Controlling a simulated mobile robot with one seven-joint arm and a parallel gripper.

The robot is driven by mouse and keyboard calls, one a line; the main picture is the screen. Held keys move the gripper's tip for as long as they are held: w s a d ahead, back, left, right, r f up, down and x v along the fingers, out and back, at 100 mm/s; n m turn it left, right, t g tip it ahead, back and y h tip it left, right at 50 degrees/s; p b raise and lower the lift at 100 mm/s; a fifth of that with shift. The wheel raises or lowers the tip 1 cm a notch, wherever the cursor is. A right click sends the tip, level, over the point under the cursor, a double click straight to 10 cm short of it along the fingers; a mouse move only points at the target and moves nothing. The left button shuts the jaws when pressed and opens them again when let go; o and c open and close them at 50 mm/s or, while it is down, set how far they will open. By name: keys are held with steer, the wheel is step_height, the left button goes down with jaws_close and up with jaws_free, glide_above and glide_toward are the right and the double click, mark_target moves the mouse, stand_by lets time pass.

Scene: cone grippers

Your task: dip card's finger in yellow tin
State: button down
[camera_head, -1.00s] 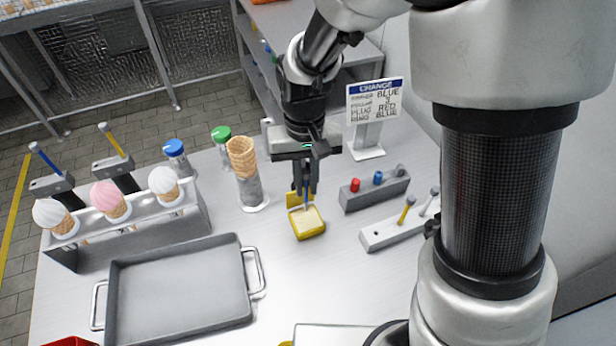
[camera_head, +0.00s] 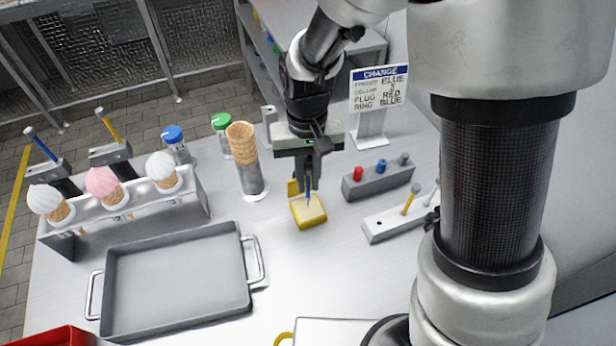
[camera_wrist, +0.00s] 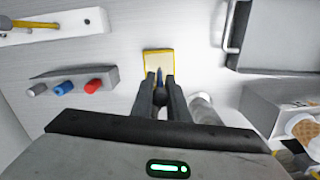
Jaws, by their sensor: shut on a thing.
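The card (camera_head: 379,88) stands at the back right, headed CHANGE; its finger line seems to read BLUE. The yellow tin (camera_head: 309,212) stands on the table with a pale yellow top; it also shows in the wrist view (camera_wrist: 159,62). My gripper (camera_head: 308,184) points down above the tin, shut on a thin blue finger (camera_head: 308,196). In the wrist view the finger (camera_wrist: 160,76) shows between my gripper's jaws (camera_wrist: 160,84), its tip over the tin's near part. I cannot tell how deep the tip sits, or whether it touches.
A block with red, blue and grey plugs (camera_head: 378,182) and a white holder with a yellow finger (camera_head: 401,222) stand right of the tin. A waffle cone stack (camera_head: 243,155) stands left. A grey tray (camera_head: 180,285) and a cone rack (camera_head: 125,222) fill the left side.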

mark_target(309, 167)
steer(key=shift+f+b, duration=0.35)
steer(key=shift+f, duration=0.25)
stand_by(1.2)
steer(key=shift+r, duration=0.1)
step_height(309, 167, up, 7)
steer(key=p, duration=0.5)
steer(key=shift+p, duration=0.35)
stand_by(0.6)
